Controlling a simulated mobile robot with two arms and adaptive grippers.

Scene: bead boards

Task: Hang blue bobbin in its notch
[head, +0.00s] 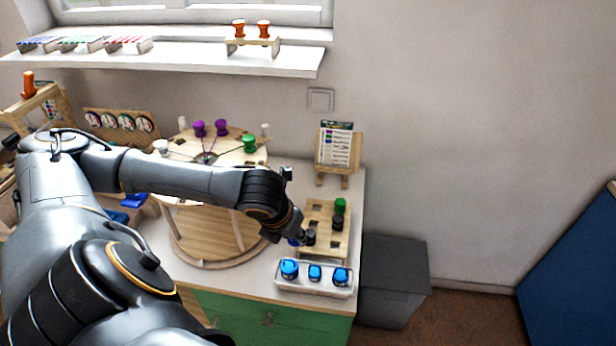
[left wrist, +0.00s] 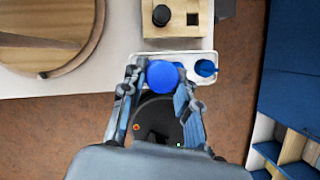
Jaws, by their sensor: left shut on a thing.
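My left gripper (head: 300,239) reaches over the front of the white table, at the left edge of the wooden bobbin rack. It is shut on a blue bobbin, whose round blue end shows between the fingers in the left wrist view (left wrist: 163,75). My right gripper is not in view.
A white tray (head: 314,290) with several blue items stands in front. A card on an easel (head: 336,147) stands behind. A grey bin (head: 392,280) is right of the table.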

